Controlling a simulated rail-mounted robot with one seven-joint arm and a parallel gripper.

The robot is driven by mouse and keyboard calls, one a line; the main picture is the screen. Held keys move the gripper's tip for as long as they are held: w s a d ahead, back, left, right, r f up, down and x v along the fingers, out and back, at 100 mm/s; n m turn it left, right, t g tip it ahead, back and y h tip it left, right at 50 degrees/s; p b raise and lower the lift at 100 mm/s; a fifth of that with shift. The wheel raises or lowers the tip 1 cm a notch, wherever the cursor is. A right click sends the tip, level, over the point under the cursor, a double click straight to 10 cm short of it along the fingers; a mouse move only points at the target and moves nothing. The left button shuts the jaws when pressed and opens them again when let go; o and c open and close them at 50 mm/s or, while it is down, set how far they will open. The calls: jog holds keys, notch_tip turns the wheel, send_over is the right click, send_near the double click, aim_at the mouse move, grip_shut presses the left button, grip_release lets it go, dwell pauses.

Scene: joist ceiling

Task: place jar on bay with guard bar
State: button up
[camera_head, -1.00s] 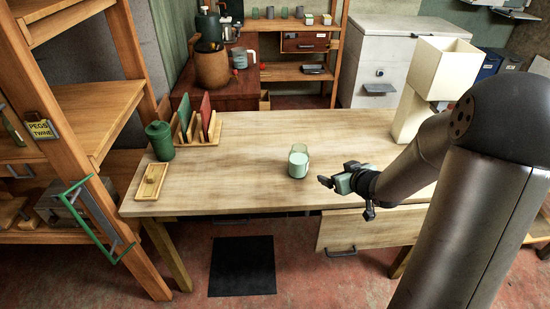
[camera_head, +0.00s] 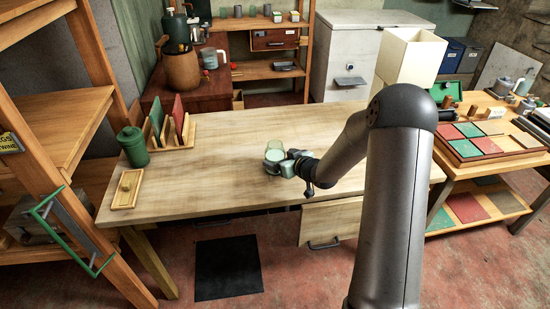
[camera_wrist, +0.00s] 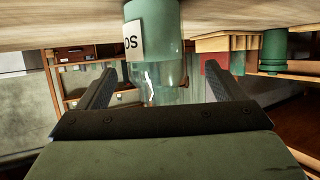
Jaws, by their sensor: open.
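A small jar (camera_head: 274,155), clear with a pale green part, stands on the wooden table. In the wrist view the jar (camera_wrist: 153,35) carries a white label reading "OS" and appears between the two finger tips. My gripper (camera_head: 284,163) is open at the jar's right side in the head view; I cannot tell whether the fingers touch it. A green guard bar (camera_head: 63,233) crosses the front of a low bay in the wooden shelf rack (camera_head: 80,110) at the left. A grey box (camera_head: 32,222) sits in that bay.
A dark green lidded canister (camera_head: 132,148), a rack with upright panels (camera_head: 168,130) and a small wooden tray (camera_head: 127,188) occupy the table's left end. A cream box-shaped piece (camera_head: 408,62) stands at the right. The table front (camera_head: 190,198) is clear.

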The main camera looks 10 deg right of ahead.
jog(key=x, duration=0.2)
jog(key=p+x, duration=0.1)
jog(key=x, duration=0.2)
jog(key=shift+w+d, duration=0.2)
jog(key=c, duration=1.4)
